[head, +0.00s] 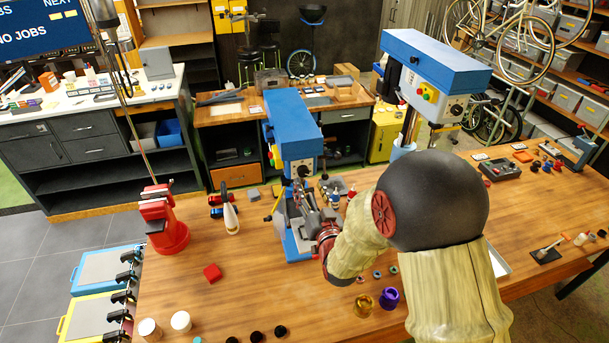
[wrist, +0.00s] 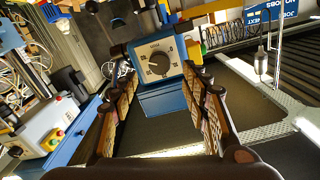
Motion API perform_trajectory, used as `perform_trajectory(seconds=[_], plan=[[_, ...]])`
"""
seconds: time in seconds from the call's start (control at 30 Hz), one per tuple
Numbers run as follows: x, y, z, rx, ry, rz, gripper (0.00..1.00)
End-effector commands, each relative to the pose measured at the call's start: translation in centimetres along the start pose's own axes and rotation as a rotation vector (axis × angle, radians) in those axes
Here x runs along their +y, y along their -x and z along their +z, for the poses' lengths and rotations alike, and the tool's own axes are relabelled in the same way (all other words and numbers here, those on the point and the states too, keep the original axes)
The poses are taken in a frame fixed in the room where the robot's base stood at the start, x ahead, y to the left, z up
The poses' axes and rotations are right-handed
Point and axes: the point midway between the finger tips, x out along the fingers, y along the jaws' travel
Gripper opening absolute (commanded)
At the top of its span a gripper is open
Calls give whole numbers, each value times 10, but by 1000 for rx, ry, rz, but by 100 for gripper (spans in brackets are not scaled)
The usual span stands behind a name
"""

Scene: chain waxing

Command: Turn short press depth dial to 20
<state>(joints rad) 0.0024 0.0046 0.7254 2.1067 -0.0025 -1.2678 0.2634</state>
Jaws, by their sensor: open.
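The short press (head: 290,125) is blue and stands on the wooden bench in the head view. Its dial (wrist: 158,62) shows in the wrist view as a dark knob on a white scale, set in a blue-grey panel. The scale marks are too small to read surely. My gripper (head: 304,192) is at the front of the press, below its blue head. In the wrist view my gripper (wrist: 160,82) is open and empty, with one finger on each side of the dial and pointing toward it. I see no contact with the knob.
A taller blue press (head: 432,75) stands to the right.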

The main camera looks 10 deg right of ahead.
Motion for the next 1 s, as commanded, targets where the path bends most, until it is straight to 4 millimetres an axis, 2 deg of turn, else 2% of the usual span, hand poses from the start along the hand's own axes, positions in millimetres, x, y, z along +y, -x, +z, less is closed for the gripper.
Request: perform_trajectory(seconds=[0.2,0.43,0.87,1.0], plan=[[0,-31,-2,-1,0,0,46],[0,-55,-1,-2,1,1,46],[0,-63,0,-2,1,0,46],[0,-63,0,-2,1,1,38]])
